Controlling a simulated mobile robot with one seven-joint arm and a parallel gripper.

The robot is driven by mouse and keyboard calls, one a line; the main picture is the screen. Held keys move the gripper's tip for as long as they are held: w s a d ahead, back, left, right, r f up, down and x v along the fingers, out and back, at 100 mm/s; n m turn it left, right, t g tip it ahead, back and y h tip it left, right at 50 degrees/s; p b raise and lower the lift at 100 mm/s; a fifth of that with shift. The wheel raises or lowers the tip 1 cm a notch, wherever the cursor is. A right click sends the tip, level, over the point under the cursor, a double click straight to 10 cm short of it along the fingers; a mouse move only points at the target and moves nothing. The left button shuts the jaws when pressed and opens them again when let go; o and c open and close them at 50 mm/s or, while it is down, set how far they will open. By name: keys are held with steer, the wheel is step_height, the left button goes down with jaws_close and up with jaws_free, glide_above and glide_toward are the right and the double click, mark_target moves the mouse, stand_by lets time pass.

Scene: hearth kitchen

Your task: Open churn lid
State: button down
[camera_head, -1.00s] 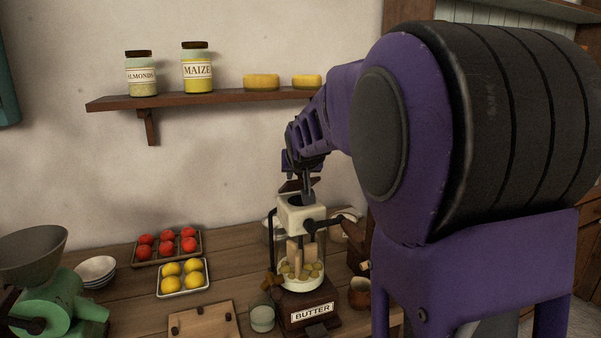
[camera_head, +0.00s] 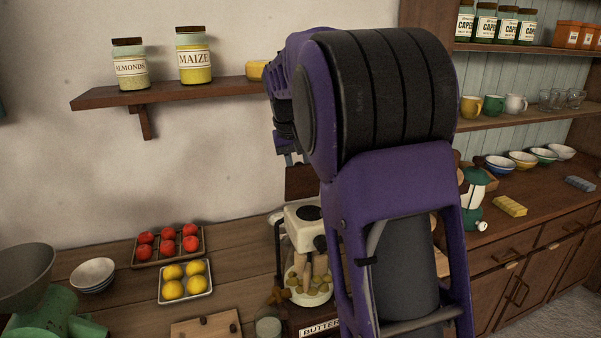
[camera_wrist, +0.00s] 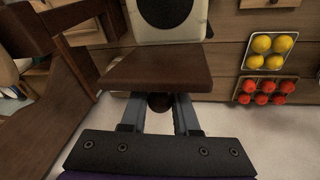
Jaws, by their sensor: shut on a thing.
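The butter churn (camera_head: 303,218) has a cream-white top, a glass jar with yellow lumps inside and a base labelled BUTTER. Its brown wooden lid (camera_head: 300,182) stands steeply up at the back of the top, and the dark round opening is uncovered. In the wrist view the lid (camera_wrist: 155,70) is in front of the white churn top (camera_wrist: 190,30) with its dark opening. My gripper (camera_wrist: 159,101) is shut on the lid's dark round knob. In the head view my arm hides the churn's right side and most of the gripper.
A tray of red fruit (camera_head: 138,262) and a tray of yellow fruit (camera_head: 188,298) lie left of the churn. A wall shelf (camera_head: 170,95) with jars (camera_head: 194,60) is above. A green grinder (camera_head: 45,315) is at the left. A dresser with bowls (camera_head: 500,165) stands at the right.

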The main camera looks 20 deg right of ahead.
steer(key=shift+f+g, duration=0.25)
steer(key=shift+g, duration=0.15)
steer(key=c, duration=0.7)
jaws_free()
steer(key=shift+o, duration=0.2)
steer(key=shift+r, duration=0.1)
steer(key=v, duration=1.7)
steer(key=shift+r, duration=0.2)
steer(key=shift+w, duration=0.1)
